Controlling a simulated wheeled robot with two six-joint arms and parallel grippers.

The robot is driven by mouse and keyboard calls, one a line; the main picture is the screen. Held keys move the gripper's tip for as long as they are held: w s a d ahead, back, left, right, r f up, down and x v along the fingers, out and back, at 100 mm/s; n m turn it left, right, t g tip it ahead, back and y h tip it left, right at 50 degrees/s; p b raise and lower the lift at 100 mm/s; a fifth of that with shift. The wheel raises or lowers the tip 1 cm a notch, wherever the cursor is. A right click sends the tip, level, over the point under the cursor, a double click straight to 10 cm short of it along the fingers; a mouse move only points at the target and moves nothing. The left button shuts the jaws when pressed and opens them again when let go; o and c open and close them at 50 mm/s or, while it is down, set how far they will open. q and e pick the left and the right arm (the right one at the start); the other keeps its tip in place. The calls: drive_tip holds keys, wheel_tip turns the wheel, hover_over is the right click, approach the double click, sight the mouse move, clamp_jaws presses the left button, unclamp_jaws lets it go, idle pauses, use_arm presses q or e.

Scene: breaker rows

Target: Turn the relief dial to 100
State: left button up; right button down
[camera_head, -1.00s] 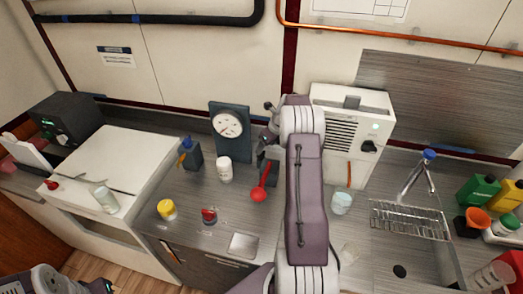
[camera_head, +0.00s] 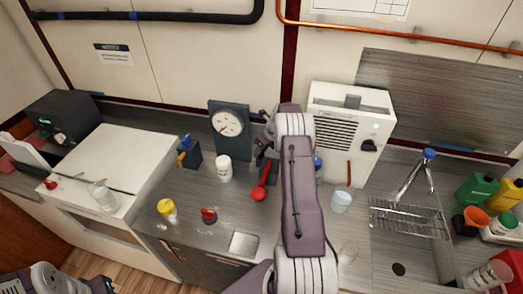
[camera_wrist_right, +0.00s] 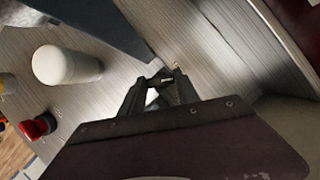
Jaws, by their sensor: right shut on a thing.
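A round white gauge face (camera_head: 228,123) stands on a dark upright panel (camera_head: 219,147) at the back of the counter. Its needle shows, but the numbers are too small to read. My right gripper (camera_head: 263,150) is just right of the panel, partly hidden by my arm. In the right wrist view the right gripper (camera_wrist_right: 168,82) is closed on a small part, mostly hidden between the fingertips. I cannot make out its markings or whether it is the relief dial. My left gripper (camera_head: 103,286) is at the bottom left edge, its fingers not clear.
A white bottle (camera_head: 224,168) stands close left of the right gripper, and a red-ended lever (camera_head: 259,192) is just below. A blue block with a yellow handle (camera_head: 190,155) is further left. A white vented unit (camera_head: 350,120) stands right of my arm.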

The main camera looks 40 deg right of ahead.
drive_tip(key=shift+n, duration=0.3)
drive_tip(key=n+y, duration=0.1)
drive_tip(key=n, duration=0.1)
drive_tip(key=shift+w+d+n, duration=0.1)
drive_tip(key=shift+d+n, duration=0.05)
drive_tip(key=shift+n, duration=0.25)
drive_tip(key=shift+n+g+y, duration=0.4)
drive_tip(key=shift+n+y, duration=0.2)
drive_tip(key=shift+n, duration=0.8)
drive_tip(key=c, duration=0.9)
unclamp_jaws()
drive_tip(key=shift+r, duration=0.1)
drive_tip(key=b+v, duration=0.1)
drive_tip(key=v, duration=0.8)
